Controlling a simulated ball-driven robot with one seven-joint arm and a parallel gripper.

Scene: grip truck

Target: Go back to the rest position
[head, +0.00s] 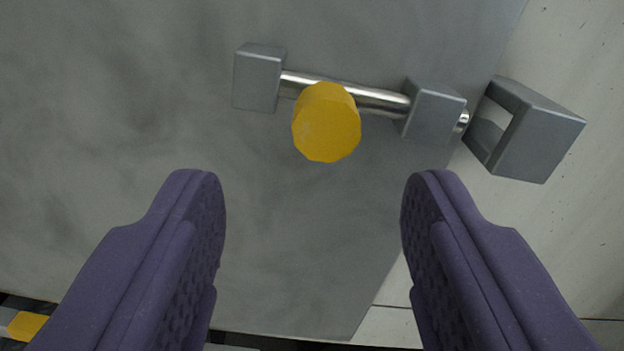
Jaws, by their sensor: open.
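My gripper (312,178) shows in the head view as two purple fingers, spread wide apart at the lower left and lower right. Nothing is between the fingers. Beyond the fingertips is a latch with a yellow round knob (326,122) on a shiny metal bolt (378,98). The bolt runs through two grey blocks, a left block (257,78) and a right block (433,112). The knob lies above the gap between the fingertips in the picture, and the fingers do not touch it.
The latch sits on a grey mottled panel (120,130). A hollow grey bracket (540,135) stands on the pale surface (585,60) to the right, past the panel's edge. A yellow piece (27,325) shows at the lower left, partly hidden by the left finger.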

